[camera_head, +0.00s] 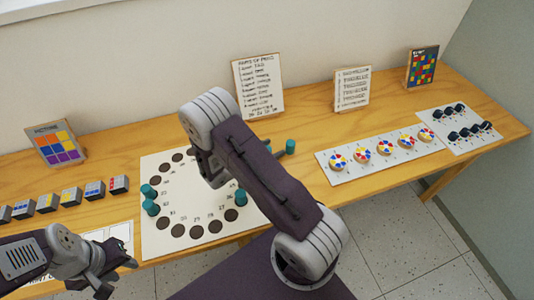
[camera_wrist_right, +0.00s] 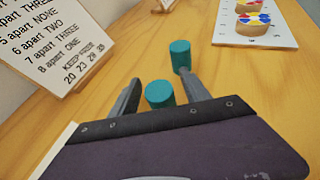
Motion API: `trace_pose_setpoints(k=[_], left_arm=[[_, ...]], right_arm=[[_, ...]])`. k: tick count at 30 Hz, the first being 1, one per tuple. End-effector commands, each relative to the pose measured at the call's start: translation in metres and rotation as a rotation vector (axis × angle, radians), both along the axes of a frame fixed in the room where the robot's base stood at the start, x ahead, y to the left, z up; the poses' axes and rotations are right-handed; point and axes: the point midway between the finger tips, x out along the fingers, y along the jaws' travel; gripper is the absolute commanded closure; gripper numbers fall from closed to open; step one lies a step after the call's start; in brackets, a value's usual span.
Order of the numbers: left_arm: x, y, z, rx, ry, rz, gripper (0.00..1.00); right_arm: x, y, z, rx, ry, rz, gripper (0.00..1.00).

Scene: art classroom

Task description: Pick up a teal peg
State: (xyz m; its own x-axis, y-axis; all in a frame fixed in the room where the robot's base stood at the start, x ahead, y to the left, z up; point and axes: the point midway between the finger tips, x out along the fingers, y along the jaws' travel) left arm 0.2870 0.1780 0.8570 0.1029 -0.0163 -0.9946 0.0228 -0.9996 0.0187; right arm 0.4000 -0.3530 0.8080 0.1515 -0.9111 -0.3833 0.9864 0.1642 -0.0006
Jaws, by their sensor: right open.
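Two teal pegs stand on the wooden table to the right of the white number board: one near peg (camera_wrist_right: 160,95) and one farther peg (camera_wrist_right: 181,56). The farther one also shows in the head view (camera_head: 290,147). My right gripper (camera_wrist_right: 158,84) is open, with the near peg between its fingers, apparently not gripped. In the head view my right arm hides most of that gripper. More teal pegs stand at the board's left edge (camera_head: 149,191) (camera_head: 151,208), and another (camera_head: 241,198) on its right side. My left gripper (camera_head: 118,276) is open and empty at the lower left.
The white board (camera_head: 155,244) carries a ring of dark round spots. A printed sign (camera_head: 257,86) stands behind the pegs. To the right lies a strip of colored wheels (camera_head: 385,149); several small blocks (camera_head: 72,196) line the left. Bare table surrounds the two pegs.

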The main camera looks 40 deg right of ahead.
Motion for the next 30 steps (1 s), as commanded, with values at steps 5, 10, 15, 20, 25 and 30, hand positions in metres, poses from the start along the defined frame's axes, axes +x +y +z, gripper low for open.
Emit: trace_pose_setpoints(k=[5,10,15,20,25,30], left_arm=[[0.000,0.000,0.000,0.000,0.000,0.000,0.64],[0.000,0.000,0.000,0.000,0.000,0.000,0.64],[0.000,0.000,0.000,0.000,0.000,0.000,0.64],[0.000,0.000,0.000,0.000,0.000,0.000,0.64],[0.000,0.000,0.002,0.000,0.000,0.000,0.64],[0.000,0.000,0.007,0.000,0.000,0.000,0.64]], right_arm=[[0.001,-0.005,-0.002,0.000,-0.001,0.001,0.45],[0.001,-0.005,-0.002,0.000,-0.001,0.001,0.67],[0.001,-0.005,-0.002,0.000,-0.001,0.001,1.00],[0.001,-0.004,-0.002,0.001,-0.001,0.000,1.00],[0.001,-0.004,0.005,0.000,-0.002,0.000,1.00],[0.002,-0.004,0.033,0.001,-0.007,0.000,1.00]])
